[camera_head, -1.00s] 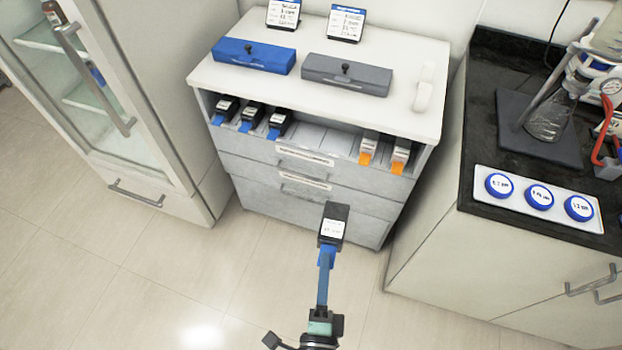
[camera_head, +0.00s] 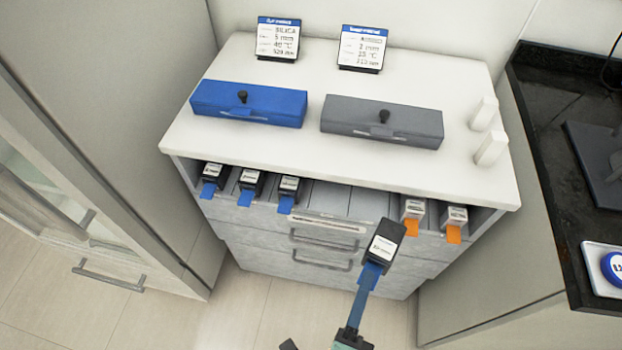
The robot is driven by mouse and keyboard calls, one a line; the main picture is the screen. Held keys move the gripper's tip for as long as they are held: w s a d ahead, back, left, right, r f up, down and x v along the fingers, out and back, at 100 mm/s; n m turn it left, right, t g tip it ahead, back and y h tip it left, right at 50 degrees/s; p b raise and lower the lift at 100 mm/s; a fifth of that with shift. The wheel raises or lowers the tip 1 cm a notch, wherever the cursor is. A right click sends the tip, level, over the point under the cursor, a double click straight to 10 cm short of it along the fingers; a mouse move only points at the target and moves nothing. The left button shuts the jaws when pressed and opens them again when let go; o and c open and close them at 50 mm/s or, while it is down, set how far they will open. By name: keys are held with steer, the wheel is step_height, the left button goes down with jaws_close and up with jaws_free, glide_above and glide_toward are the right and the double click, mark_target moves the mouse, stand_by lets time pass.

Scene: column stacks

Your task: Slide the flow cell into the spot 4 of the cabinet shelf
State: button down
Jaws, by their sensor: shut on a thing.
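The flow cell (camera_head: 384,243) is a black block with a white label and a long blue tab. It is held out in front of the cabinet, below the shelf front in the picture and apart from it. My gripper (camera_head: 352,337) is at the bottom edge, mostly cut off, shut on the lower end of the blue tab. The cabinet shelf (camera_head: 335,200) is an open slotted row under the white top. Several black cells with blue tabs (camera_head: 250,183) fill its left slots. Two cells with orange tabs (camera_head: 413,212) sit at the right. The middle slots are empty.
A blue case (camera_head: 249,103), a grey case (camera_head: 381,122), two label stands (camera_head: 278,38) and two white blocks (camera_head: 490,148) stand on the cabinet top. Drawers with handles (camera_head: 323,240) lie below the shelf. A glass-door cabinet is left, a black counter (camera_head: 560,170) right.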

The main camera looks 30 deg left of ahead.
steer(key=s+a+f+n+g+y+b, duration=0.1)
steer(key=s+a+f+n+y+b, duration=0.55)
steer(key=b, duration=1.85)
steer(key=w+a+f+m+p, duration=0.1)
steer(key=w+a+p, duration=0.2)
steer(key=w, duration=0.6)
steer(key=w+a+f+m+h+p, duration=0.1)
steer(key=w+a+f+m+p, duration=0.1)
steer(key=w, duration=0.8)
steer(key=shift+a+f+p, duration=0.2)
steer(key=shift+a+p, duration=0.6)
steer(key=shift+p, duration=0.2)
steer(key=c, duration=0.9)
jaws_free()
steer(key=shift+s, duration=0.1)
steer(key=shift+f, duration=0.1)
